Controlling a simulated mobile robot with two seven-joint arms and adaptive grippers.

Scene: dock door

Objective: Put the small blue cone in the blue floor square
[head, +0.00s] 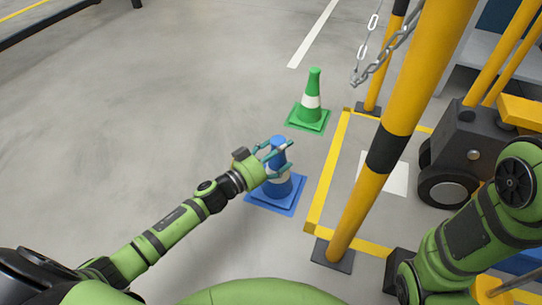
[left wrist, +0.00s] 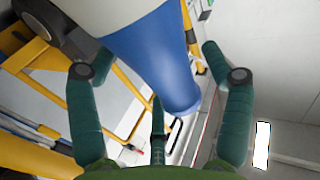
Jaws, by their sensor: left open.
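The small blue cone (head: 277,187) stands upright on its square blue base, with a pale band partly hidden by my gripper. My left gripper (head: 275,152) is open, with its fingers on either side of the cone's upper part. In the left wrist view the blue cone (left wrist: 150,45) lies between the two spread fingers (left wrist: 155,60); I cannot tell whether either one touches it.
A green cone (head: 311,100) with a white band stands just beyond. A yellow floor outline (head: 327,170) with a white patch (head: 384,174) lies to the right. A yellow and black post (head: 360,205) and a hanging chain (head: 385,55) stand close by. The floor at left is clear.

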